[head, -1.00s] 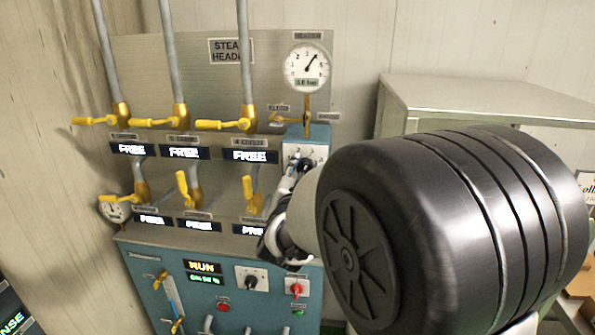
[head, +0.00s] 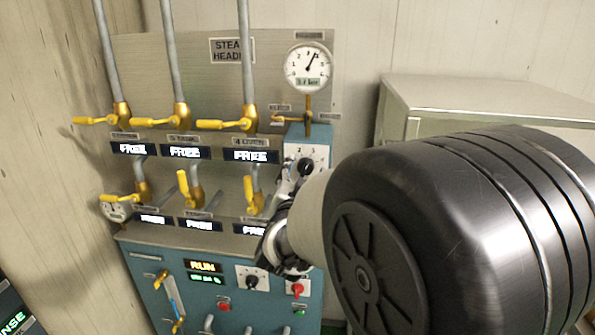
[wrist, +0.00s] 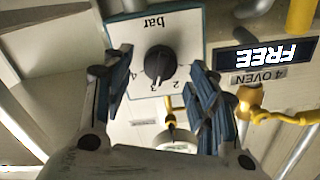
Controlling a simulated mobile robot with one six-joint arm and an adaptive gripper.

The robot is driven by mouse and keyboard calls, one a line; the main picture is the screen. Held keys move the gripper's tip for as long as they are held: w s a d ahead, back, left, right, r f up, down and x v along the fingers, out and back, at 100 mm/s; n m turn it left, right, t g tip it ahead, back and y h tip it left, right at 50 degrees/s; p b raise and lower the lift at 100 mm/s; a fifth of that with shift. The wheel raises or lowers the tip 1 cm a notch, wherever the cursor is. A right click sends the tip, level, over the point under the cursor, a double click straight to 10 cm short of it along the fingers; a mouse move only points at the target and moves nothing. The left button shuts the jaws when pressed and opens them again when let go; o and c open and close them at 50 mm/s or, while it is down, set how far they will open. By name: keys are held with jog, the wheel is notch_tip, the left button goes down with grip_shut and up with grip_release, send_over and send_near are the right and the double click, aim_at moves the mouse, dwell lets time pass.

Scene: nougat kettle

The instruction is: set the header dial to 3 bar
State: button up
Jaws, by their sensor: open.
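The header dial is a black knob on a white plate marked "bar" (wrist: 160,65), atop a blue box; the head view also shows it (head: 306,167). In the upside-down wrist view its ridge points close to the 3. My gripper (wrist: 163,78) is open, one finger on each side of the knob in the picture, apart from it. In the head view my gripper (head: 284,188) is just below and left of the knob, partly hidden by my arm. The round gauge (head: 307,67) above has its needle a little right of the top; its small readout looks like 3.1 bar, blurred.
Yellow valve levers (head: 225,124) and panels reading FREE (head: 251,156) are left of the dial. A lower panel has a RUN display (head: 203,267), a black knob (head: 251,281) and a red switch (head: 297,288). A metal cabinet (head: 470,97) stands to the right.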

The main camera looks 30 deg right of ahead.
jog(key=v, duration=1)
jog(key=shift+s, duration=0.1)
jog(key=s+a+f+n+g+y, duration=0.2)
jog(key=s+a+n+y, duration=0.15)
jog(key=a+y, duration=0.2)
jog(key=s+a+f+n+g+y, duration=0.1)
jog(key=s+a+f+n+y, duration=0.1)
jog(key=a+n+y, duration=0.4)
jog(key=s+f+n+g, duration=0.1)
jog(key=s+f+g, duration=0.2)
jog(key=s, duration=0.6)
jog(key=s+d+f+n+g+h, duration=0.1)
jog(key=s+f+g, duration=0.2)
jog(key=s, duration=0.6)
jog(key=shift+s+d+f+g, duration=0.15)
jog(key=shift+s+f+g, duration=0.15)
jog(key=shift+g, duration=0.4)
jog(key=shift+h, duration=0.25)
jog(key=shift+c, duration=0.5)
